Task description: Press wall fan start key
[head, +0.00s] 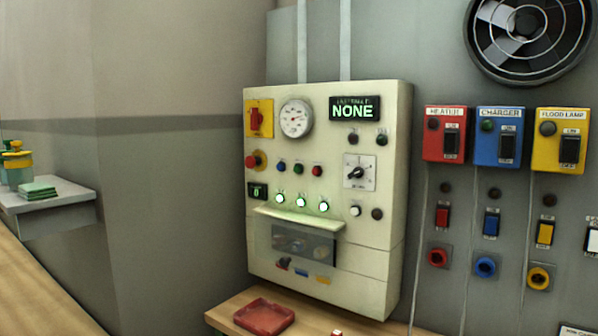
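A dark round wall fan (480,40) is mounted on the grey wall at the upper right, cut off by the top edge. A cream control panel (385,240) hangs at the centre. It carries small coloured push buttons, including a blue one (281,167), a green one (298,168) and a red one (317,171). Below them are several green-lit white buttons, one of them in the middle (301,202). I cannot tell which key starts the fan, as the small labels are unreadable. Neither of my grippers shows in the head view.
The panel also has a gauge (296,118), a display (354,109) reading NONE and a narrow ledge (300,219). Red, blue and yellow boxes labelled heater (433,139), charger (488,147) and flood lamp (546,150) hang to the right. A red tray (264,316) lies on a wooden shelf below.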

